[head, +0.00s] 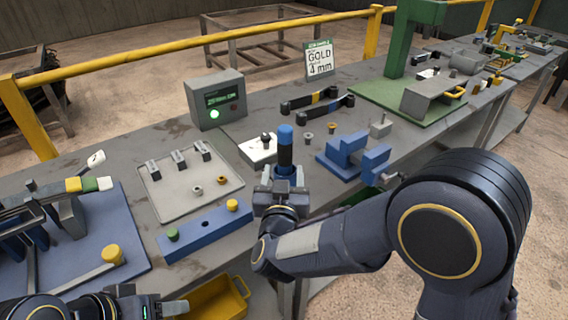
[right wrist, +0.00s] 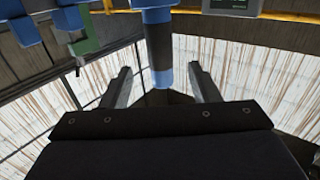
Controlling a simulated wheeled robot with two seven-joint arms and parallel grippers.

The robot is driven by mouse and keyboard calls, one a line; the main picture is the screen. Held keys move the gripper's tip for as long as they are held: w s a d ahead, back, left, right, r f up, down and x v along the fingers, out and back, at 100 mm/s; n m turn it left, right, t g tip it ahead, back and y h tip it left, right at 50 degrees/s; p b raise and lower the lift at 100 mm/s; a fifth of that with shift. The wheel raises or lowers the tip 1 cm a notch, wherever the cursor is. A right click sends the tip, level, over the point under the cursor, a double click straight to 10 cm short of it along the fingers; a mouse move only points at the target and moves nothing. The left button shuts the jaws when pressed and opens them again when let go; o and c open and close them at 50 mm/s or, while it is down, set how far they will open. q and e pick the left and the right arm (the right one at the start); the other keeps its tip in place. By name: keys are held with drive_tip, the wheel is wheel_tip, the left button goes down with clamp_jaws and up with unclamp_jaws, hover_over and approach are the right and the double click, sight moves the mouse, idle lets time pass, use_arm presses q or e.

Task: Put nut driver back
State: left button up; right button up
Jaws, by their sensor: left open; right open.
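The nut driver (head: 285,146), with a blue cap and a dark handle, stands upright at my right gripper (head: 283,185). In the right wrist view the nut driver (right wrist: 158,48) shows between the two fingers of the right gripper (right wrist: 163,88), with gaps on both sides. That gripper is open. The tool's lower end is hidden by the gripper in the head view. My left gripper (head: 150,306) is open and empty at the bottom left, near the bench's front edge. I cannot make out a holder for the driver.
A blue block (head: 205,232) with green and yellow buttons lies left of my right gripper. Behind it is a grey tray (head: 190,182) with small parts. A blue vise (head: 355,158) stands to the right, a control box (head: 216,100) behind. A yellow bin (head: 215,298) hangs in front.

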drive_tip(key=shift+s, duration=0.45)
drive_tip(key=s+d+r+g+y, duration=0.1)
drive_tip(key=s+d+g+y, duration=0.15)
drive_tip(key=d, duration=0.25)
drive_tip(key=s+d+r+g+y, duration=0.1)
drive_tip(key=d+g+y, duration=0.15)
drive_tip(key=d, duration=0.25)
drive_tip(key=s+d+f+g, duration=0.2)
drive_tip(key=s+d, duration=0.2)
drive_tip(key=s, duration=0.4)
drive_tip(key=s+d+f+m+g, duration=0.1)
drive_tip(key=s+d+f+g, duration=0.2)
drive_tip(key=s, duration=0.5)
drive_tip(key=s+d+f+g, duration=0.2)
drive_tip(key=s+d, duration=0.2)
drive_tip(key=s, duration=0.4)
drive_tip(key=r+p, duration=0.5)
drive_tip(key=shift+w+a+r, duration=0.1)
drive_tip(key=shift+w, duration=0.1)
